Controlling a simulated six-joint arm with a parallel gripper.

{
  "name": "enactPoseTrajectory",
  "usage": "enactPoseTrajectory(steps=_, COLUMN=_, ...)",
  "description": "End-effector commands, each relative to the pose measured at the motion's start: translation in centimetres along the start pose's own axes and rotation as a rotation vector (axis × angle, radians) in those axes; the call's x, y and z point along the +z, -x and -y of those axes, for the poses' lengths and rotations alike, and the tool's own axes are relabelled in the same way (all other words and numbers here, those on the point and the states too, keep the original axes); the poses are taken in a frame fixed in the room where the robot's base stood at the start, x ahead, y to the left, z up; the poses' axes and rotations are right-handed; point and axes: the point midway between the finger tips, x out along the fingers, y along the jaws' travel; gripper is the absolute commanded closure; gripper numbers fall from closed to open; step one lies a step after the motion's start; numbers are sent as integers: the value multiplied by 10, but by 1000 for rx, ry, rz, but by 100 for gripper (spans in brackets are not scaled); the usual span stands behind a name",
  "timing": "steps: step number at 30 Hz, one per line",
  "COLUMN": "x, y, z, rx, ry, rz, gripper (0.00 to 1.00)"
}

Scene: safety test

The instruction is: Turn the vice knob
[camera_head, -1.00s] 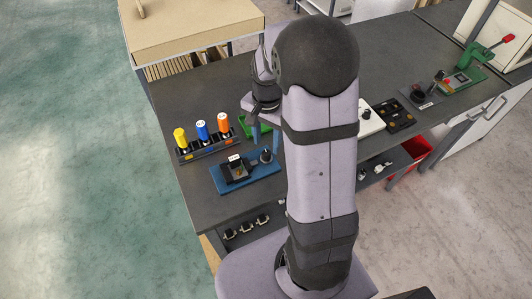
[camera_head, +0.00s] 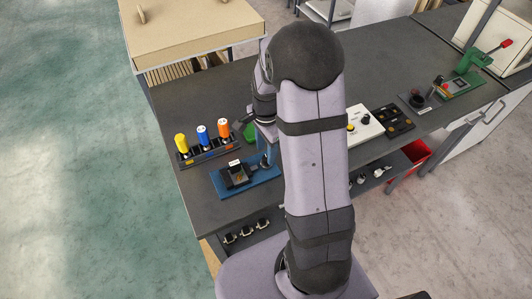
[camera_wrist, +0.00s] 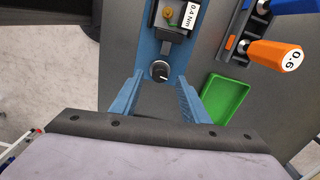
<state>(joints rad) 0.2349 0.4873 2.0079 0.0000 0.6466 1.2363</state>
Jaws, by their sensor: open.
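The vice (camera_head: 237,175) is dark, with a 0.4 Nm label, on a blue base plate (camera_head: 218,187) near the table's front left. Its knob (camera_wrist: 159,71) is round and black with a pale pointer mark, at upper centre in the wrist view. My gripper (camera_wrist: 160,84) is open, its two blue fingers on the left and right of the knob. The fingertips appear close to the knob's sides; I cannot tell whether they touch. In the head view my gripper (camera_head: 268,148) is partly hidden by my arm, over the knob end of the plate.
A rack holds yellow (camera_head: 182,143), blue (camera_head: 202,132) and orange (camera_head: 223,129) drivers behind the vice. A green tray (camera_wrist: 225,99) lies right of my fingers in the wrist view. A white panel (camera_head: 364,124) and a green lever device (camera_head: 462,80) stand further right.

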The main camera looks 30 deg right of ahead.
Motion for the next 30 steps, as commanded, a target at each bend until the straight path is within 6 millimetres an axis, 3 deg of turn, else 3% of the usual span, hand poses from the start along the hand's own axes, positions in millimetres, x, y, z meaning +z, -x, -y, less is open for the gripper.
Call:
enactPoseTrajectory(steps=9, x=0, y=-28, z=0, rx=1, ry=1, rz=0, gripper=59)
enactPoseTrajectory(steps=19, x=0, y=-31, z=0, rx=0, ry=1, rz=0, gripper=59)
enactPoseTrajectory(steps=24, x=0, y=-31, z=0, rx=0, ry=1, rz=0, gripper=97)
enactPoseTrajectory(steps=30, x=0, y=-30, z=0, rx=0, ry=4, rz=0, gripper=100)
